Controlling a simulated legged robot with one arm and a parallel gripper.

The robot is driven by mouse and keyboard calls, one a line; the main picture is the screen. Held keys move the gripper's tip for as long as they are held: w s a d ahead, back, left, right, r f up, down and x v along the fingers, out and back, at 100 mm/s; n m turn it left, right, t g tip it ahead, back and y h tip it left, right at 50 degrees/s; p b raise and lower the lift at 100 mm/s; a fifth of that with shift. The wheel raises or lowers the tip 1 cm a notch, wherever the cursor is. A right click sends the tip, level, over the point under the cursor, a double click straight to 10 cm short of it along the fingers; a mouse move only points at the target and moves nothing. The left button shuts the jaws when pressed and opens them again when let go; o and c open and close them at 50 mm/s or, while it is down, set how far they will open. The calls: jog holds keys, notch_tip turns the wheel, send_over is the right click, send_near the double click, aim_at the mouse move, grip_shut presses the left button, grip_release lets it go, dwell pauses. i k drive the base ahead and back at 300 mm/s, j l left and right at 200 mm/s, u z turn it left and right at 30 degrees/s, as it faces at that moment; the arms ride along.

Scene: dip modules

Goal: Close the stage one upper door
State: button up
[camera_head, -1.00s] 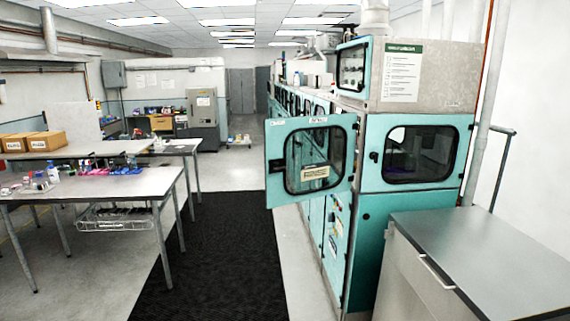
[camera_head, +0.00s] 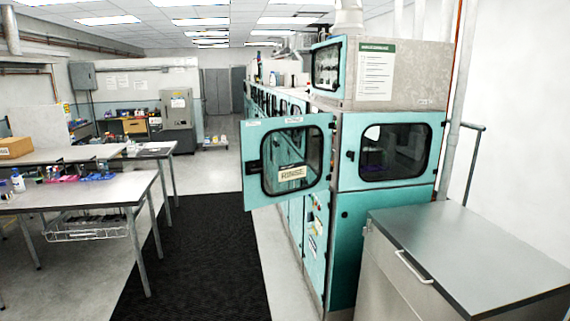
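A teal door (camera_head: 254,190) with a dark-framed window stands swung open from the long teal machine (camera_head: 347,215), out over the aisle. A label reading RINSE shows at the lower part of its window. I cannot tell from the picture whether this is the stage one door. On the machine's near end, another teal panel (camera_head: 395,181) with a dark window lies flush. My gripper is not in view.
A black mat (camera_head: 200,255) runs along the aisle floor. A grey worktable (camera_head: 80,192) with small bottles stands at the left. A dark-topped metal cabinet (camera_head: 470,245) stands at the right, before the machine's end. The aisle is clear.

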aim_at(291, 147)
jog(key=i+j+u, duration=0.1)
jog(key=i, duration=0.35)
jog(key=i+j+u, duration=0.1)
jog(key=i, duration=0.35)
